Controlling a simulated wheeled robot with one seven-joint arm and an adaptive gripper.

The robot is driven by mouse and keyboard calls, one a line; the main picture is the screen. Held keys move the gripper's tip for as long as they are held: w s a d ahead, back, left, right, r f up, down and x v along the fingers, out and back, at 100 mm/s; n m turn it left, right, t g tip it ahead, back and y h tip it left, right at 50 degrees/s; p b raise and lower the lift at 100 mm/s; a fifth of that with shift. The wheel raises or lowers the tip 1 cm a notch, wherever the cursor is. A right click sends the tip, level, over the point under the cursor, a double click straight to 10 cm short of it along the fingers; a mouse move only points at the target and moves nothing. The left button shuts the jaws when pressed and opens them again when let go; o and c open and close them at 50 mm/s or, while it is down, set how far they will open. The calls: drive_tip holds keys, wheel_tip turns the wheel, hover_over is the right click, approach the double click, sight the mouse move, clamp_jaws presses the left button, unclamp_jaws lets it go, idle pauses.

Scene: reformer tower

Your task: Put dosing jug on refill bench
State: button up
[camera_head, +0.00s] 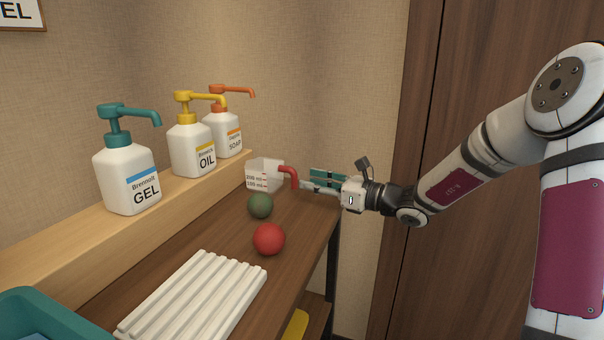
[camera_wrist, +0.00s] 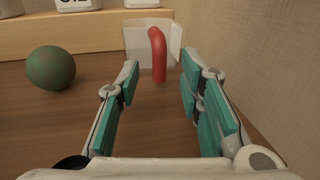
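The dosing jug (camera_head: 263,174) is a whitish, clear-looking cup with volume marks and a red handle. It stands upright at the far end of the brown wooden bench (camera_head: 178,234), close to the wall. In the wrist view the jug (camera_wrist: 137,40) is straight ahead, its red handle (camera_wrist: 158,58) facing me. My gripper (camera_head: 308,183) reaches in from the right at the handle side. In the wrist view its teal-padded fingers (camera_wrist: 160,90) are spread wide, with the handle lying ahead between them and no finger seen touching it. Whether this bench is the refill bench, I cannot tell.
A green ball (camera_head: 260,206) and a red ball (camera_head: 269,239) lie near the jug. A white slatted rack (camera_head: 193,295) and a teal bin (camera_head: 42,312) are nearer. GEL (camera_head: 128,178), OIL (camera_head: 192,150) and SOAP (camera_head: 222,134) pump bottles stand on a raised shelf (camera_head: 75,238) along the left.

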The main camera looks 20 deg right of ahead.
drive_tip(key=p+v, duration=0.2)
drive_tip(key=v, duration=0.6)
drive_tip(key=shift+r, duration=0.25)
